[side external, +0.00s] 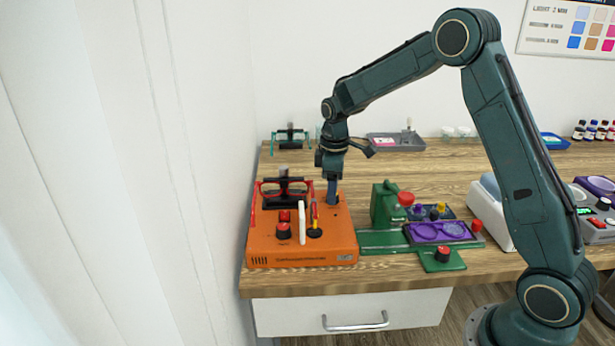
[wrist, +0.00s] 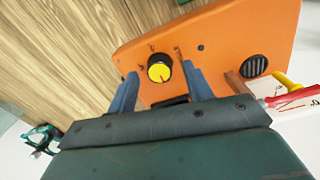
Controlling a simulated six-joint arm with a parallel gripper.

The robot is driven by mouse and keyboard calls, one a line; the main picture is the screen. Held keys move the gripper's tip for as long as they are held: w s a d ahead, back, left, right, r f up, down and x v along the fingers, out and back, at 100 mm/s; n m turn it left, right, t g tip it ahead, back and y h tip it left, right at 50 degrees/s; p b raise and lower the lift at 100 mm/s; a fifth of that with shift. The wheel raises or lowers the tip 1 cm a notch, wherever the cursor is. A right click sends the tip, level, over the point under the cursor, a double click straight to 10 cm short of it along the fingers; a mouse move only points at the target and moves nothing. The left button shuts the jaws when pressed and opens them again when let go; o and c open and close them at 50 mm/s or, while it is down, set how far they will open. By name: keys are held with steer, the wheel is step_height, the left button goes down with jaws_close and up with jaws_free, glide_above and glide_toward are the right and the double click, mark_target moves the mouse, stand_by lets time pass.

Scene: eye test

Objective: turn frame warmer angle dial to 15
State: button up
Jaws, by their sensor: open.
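The frame warmer is an orange box (side external: 330,248) at the left end of the wooden table, with a red-and-black glasses stand on its back. In the wrist view its orange panel (wrist: 225,45) carries a black dial with a yellow cap (wrist: 159,72), with small dark marks around it. I cannot read the dial's setting. My gripper (wrist: 160,69) is open, one blue finger on each side of the dial, with a visible gap at both sides. In the side view my gripper (side external: 332,200) points down at the box's right back part; the dial under it is not clear there.
A green fixture (side external: 384,203) with a purple tray (side external: 415,240) is just right. Table behind the box is partly clear.

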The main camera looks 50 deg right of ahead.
steer(key=shift+f, duration=0.5)
steer(key=c, duration=1)
steer(key=shift+m, duration=0.5)
steer(key=m, duration=0.8)
steer(key=shift+w, duration=0.1)
